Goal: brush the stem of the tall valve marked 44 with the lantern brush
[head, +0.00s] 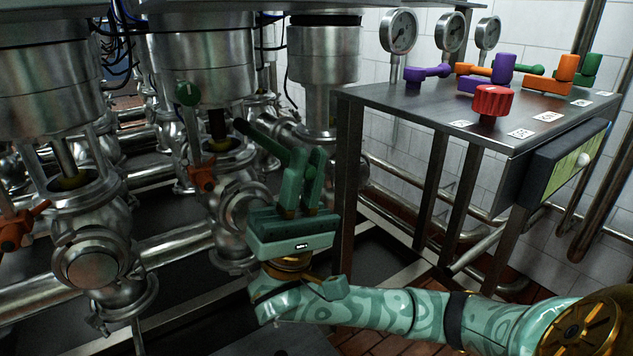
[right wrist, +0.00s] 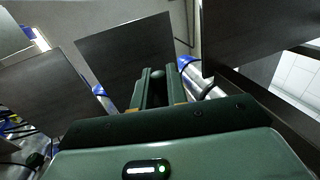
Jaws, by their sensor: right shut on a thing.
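My right gripper (head: 306,158) is in front of the pipework, left of the metal table, with its fingers pointing up. It is shut on a dark green, rod-like tool (head: 262,141), which I take for the lantern brush. The tool reaches up and left from the fingers, and its tip is near the middle valve. In the right wrist view, a dark rounded end (right wrist: 157,76) shows between the fingers. The middle valve's stem (head: 217,125) is a dark upright rod under a steel cylinder. A green round tag (head: 187,94) hangs in front; its marking is unreadable. The left gripper is out of view.
A metal table (head: 400,101) at the right carries a red knob (head: 493,101) and purple, orange and green handled parts. Gauges (head: 398,31) stand behind it. More valves (head: 75,190) and orange-red handles (head: 203,176) crowd the left. Pipes run low across the floor.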

